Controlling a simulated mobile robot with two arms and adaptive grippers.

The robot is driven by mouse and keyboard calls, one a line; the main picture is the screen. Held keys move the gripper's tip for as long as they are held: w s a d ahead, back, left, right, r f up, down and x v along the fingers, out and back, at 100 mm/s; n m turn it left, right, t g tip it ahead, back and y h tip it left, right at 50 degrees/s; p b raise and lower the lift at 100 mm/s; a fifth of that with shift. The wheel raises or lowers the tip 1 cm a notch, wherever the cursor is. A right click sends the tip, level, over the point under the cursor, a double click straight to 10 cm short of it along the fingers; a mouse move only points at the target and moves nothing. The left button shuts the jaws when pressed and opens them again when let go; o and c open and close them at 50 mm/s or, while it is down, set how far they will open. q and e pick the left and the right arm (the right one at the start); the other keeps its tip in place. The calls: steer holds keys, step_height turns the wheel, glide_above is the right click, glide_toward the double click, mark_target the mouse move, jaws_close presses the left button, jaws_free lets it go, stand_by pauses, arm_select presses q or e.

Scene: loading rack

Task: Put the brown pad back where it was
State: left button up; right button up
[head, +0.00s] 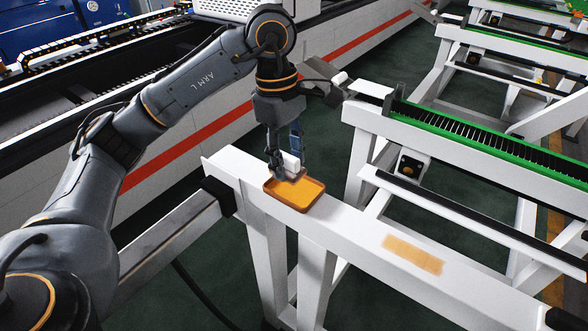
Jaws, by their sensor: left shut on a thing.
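The brown pad (300,196) is an orange-brown rectangular plate with a raised darker rim. It is level at the left end of the white beam, on or just above its top; I cannot tell if it touches. My left gripper (288,172) points down over the pad's far left edge, its fingers shut around a white block that seems to be the pad's grip. The fingers hide part of that edge. A light brown rectangular patch (413,254) lies flat on the same beam, right of the pad. My right gripper is not in view.
The white beam (350,232) runs to the lower right, bare between pad and patch. A white rack with a green-edged roller rail (480,138) stands behind at right. A white machine with a red stripe (190,150) stands behind at left.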

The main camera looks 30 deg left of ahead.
arm_select(q)
steer(key=p, duration=0.2)
glide_above(296, 189)
steer(key=f, duration=0.5)
steer(key=shift+s+a, duration=0.15)
steer(key=shift+s, duration=0.2)
steer(key=f+p, duration=0.2)
steer(key=f, duration=0.2)
steer(key=shift+w+a+p, duration=0.1)
steer(key=shift+w+p, duration=0.25)
steer(key=shift+p, duration=0.05)
steer(key=shift+f, duration=0.25)
steer(key=o, duration=0.6)
steer(key=shift+b, duration=0.35)
steer(key=o, duration=0.4)
steer(key=shift+r, duration=0.1)
